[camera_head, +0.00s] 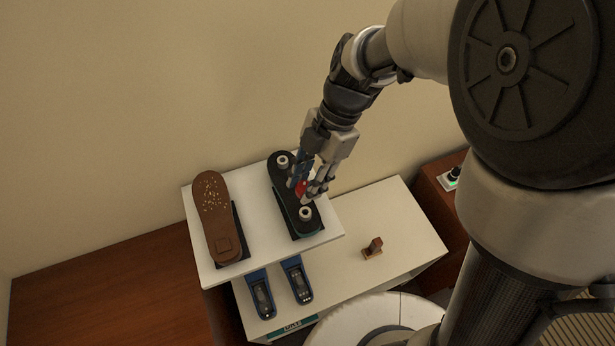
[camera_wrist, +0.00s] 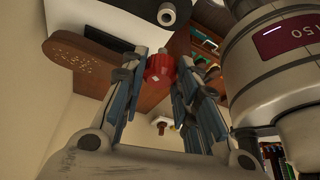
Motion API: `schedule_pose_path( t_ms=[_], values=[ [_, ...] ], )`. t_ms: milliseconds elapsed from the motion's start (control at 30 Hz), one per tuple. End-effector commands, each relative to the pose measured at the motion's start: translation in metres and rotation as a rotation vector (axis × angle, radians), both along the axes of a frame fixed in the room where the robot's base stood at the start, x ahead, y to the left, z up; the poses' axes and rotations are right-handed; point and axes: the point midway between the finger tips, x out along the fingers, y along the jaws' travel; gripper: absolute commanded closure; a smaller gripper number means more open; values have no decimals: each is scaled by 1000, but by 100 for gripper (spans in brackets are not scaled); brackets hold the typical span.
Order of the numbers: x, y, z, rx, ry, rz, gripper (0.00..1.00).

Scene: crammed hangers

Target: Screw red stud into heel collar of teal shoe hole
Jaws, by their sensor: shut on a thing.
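The teal shoe (camera_head: 312,233) lies sole up on the raised white board, its black sole (camera_wrist: 105,18) showing with a thin teal edge below. Two pale ring collars stand on the sole: a far one (camera_head: 283,161) and a near one (camera_head: 306,213). The near or far collar, I cannot tell which, also shows in the wrist view (camera_wrist: 166,15). My gripper (camera_head: 304,190) is shut on the red stud (camera_wrist: 160,69). In the head view the stud (camera_head: 301,187) appears over the sole between the two collars, apart from both. Which collar is the heel one is unclear.
A brown shoe sole (camera_head: 213,215) with pale dots lies to the left on the same white board (camera_head: 262,256). Two blue shoes (camera_head: 260,291) stand below the board's front edge. A small brown stamp-like object (camera_head: 373,248) sits on the lower white surface (camera_head: 405,225), which is otherwise mostly clear.

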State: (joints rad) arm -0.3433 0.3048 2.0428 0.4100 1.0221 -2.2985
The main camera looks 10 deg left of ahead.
Motion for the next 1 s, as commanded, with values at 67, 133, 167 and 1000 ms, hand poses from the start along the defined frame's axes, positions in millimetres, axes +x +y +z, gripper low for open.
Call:
schedule_pose_path(
  t_ms=[67,133,167,1000],
  values=[
    [1,0,0,1,-1,-2,95],
    [1,-1,-1,2,-1,-1,95],
    [2,-1,-1,3,0,-1,95],
    [2,-1,-58,3,3,-1,95]
  ],
)
